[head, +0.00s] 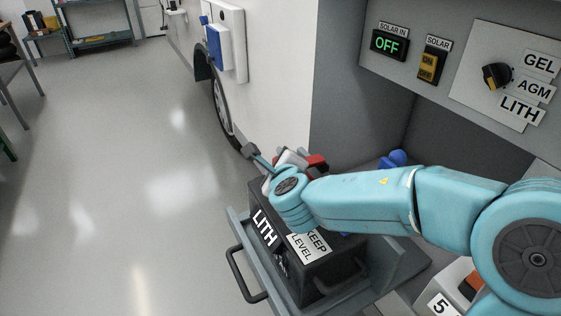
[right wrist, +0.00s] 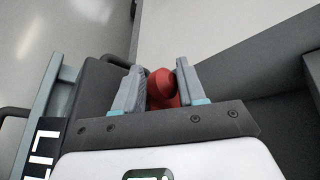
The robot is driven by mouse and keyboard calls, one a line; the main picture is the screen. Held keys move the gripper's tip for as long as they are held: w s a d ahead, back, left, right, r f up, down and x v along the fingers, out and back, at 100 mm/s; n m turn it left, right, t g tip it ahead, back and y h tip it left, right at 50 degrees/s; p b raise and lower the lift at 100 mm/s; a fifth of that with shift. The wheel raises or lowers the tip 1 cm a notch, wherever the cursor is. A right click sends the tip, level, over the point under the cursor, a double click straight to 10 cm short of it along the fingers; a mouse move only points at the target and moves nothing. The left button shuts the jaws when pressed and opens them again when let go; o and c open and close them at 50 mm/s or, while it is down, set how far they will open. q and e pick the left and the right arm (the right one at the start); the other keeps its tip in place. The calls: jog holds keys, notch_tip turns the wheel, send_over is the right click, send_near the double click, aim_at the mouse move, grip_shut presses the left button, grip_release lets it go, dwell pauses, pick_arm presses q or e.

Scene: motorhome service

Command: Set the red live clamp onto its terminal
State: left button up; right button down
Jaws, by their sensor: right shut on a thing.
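The red clamp (right wrist: 161,86) sits between the two grey fingers of my right gripper (right wrist: 160,76) in the right wrist view. The fingers are shut on it. In the head view a red part of the clamp (head: 317,160) shows behind my right wrist, over the far end of the black battery (head: 325,272) marked LITH. The terminal is hidden by my arm and hand, so I cannot tell whether the clamp touches it. My left gripper is not in view.
The battery stands on a grey pull-out tray (head: 296,292) with a handle (head: 236,272). A blue object (head: 396,158) lies in the bay behind. The floor at left is clear.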

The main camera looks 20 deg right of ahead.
jog(key=shift+a+f, duration=0.1)
jog(key=shift+f, duration=0.35)
jog(key=c, duration=0.8)
grip_release()
jog(key=p+v, duration=0.4)
jog(key=v, duration=1.2)
jog(key=shift+s, duration=0.2)
